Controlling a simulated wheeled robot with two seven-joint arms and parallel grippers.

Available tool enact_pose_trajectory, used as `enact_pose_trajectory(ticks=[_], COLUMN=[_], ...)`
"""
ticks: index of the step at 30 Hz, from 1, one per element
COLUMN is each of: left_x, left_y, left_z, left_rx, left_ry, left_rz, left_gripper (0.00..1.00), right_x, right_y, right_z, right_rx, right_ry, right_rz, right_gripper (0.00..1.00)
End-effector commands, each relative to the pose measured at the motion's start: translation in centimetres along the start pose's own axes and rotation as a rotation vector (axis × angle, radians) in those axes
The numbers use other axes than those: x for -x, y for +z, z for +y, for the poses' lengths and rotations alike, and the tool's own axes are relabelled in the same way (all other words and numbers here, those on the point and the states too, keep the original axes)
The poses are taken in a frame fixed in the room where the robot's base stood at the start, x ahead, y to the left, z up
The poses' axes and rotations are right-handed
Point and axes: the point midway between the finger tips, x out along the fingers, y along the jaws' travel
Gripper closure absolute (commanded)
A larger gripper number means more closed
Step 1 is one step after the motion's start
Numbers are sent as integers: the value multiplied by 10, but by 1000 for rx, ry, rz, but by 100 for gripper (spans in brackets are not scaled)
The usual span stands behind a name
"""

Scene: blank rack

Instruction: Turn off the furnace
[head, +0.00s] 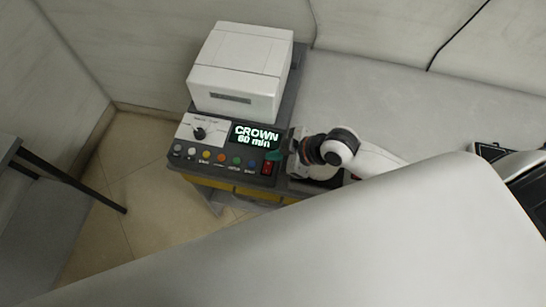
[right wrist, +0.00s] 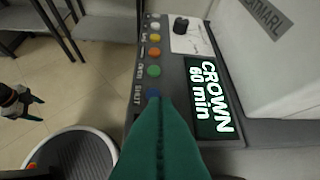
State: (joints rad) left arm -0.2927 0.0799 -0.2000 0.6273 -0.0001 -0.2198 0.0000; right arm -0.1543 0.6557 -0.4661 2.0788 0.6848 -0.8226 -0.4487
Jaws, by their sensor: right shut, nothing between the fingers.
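The furnace (head: 237,65) is a white box on a dark control unit in the head view. Its lit display (head: 255,136) reads "CROWN 60 min", with a black knob (head: 199,134) and a row of coloured buttons (head: 221,158) nearby. A red rocker switch (head: 267,168) sits at the panel's front right corner. My right gripper (head: 277,154) is shut and empty, its teal fingertips just above the switch; contact cannot be told. In the right wrist view, the shut fingers (right wrist: 158,125) hide the switch area. My left gripper (right wrist: 36,108) shows there at far left, its teal tips apart, away from the furnace.
The furnace stands on a grey bench (head: 350,95) against a pale wall. A dark-legged table (head: 70,180) is at the left, with tiled floor between. A large pale surface (head: 350,250) fills the head view's foreground.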

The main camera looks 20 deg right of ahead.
Motion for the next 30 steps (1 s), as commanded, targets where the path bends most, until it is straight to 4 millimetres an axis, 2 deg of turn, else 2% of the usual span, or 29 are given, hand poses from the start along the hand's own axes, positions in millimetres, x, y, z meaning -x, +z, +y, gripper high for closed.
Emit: enact_pose_trajectory(ticks=[2,4,9,23,27,30], left_x=[5,7,10,10,1,4], left_y=[-1,-2,-6,-10,-9,-10], left_z=[0,0,-1,-1,-1,-1], left_rx=[0,0,0,0,0,0], left_ry=[0,-1,-1,-2,-1,-2], left_rz=[2,5,10,17,14,16], left_gripper=[33,33,33,33,33,33], right_x=[-15,-22,-35,-40,-48,-46], right_y=[2,-10,-23,-29,-29,-27], right_z=[0,0,0,0,-8,-8], right_rx=[-4,-3,-1,1,-10,-14], right_ry=[1,1,1,-1,9,13], right_rz=[-2,4,1,0,-1,1], right_gripper=[100,100,100,100,100,100])
